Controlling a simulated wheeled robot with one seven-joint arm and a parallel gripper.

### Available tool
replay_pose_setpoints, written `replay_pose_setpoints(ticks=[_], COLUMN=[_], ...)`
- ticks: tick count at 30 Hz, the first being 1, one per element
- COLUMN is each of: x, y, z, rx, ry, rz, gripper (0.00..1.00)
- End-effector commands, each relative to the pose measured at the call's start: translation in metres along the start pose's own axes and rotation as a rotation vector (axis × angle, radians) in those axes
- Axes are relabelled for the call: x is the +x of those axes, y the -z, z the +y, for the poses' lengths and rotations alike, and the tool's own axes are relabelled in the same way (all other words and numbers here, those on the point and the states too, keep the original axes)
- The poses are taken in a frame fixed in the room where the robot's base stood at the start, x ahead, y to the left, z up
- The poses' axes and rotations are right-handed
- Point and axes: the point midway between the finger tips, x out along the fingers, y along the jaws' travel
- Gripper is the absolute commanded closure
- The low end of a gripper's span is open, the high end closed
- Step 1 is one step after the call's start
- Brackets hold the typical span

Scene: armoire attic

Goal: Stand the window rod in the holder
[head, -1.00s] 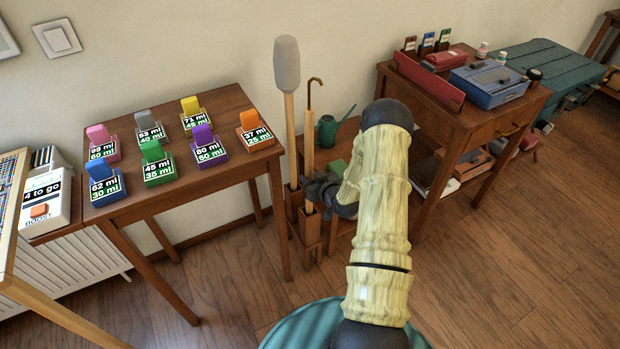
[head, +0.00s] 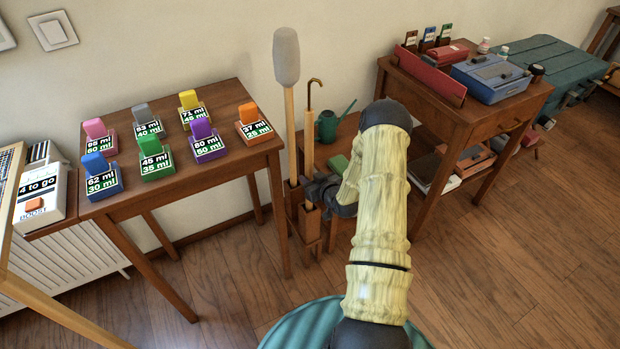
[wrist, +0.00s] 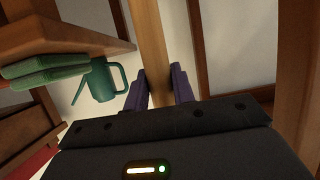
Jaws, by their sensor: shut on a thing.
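The window rod (head: 308,130) is a pale wooden pole with a curved brown hook on top. It stands about upright at the front compartment of the wooden holder (head: 310,230). My gripper (head: 312,190) is shut on the rod low down, just above the holder. In the wrist view, the rod (wrist: 151,40) runs between the two purple fingers of my gripper (wrist: 160,88). My gripper partly hides the rod's lower end, and I cannot tell how deep it sits in the compartment.
A grey-headed pole (head: 287,70) stands in the holder's back compartment, close left of the rod. A table with coloured tags (head: 230,165) is to the left. A low shelf with a green watering can (head: 328,126) is behind, and a desk (head: 480,120) is right.

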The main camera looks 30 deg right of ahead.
Motion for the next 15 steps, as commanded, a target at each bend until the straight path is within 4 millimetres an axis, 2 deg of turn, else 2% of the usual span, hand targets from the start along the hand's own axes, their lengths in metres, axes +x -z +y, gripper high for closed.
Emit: replay_pose_setpoints(ticks=[6,7,10,15], x=[0.0002,0.0002,0.0001,0.0001], y=[0.0010,0.0010,0.0008,0.0005], z=[0.0001,0.0001,0.0000,0.0000], rx=[-0.001,-0.001,0.000,0.000], ry=[0.000,0.000,0.000,0.000], rz=[0.002,0.002,0.002,0.001], gripper=[1.00,0.71,0.51,0.50])
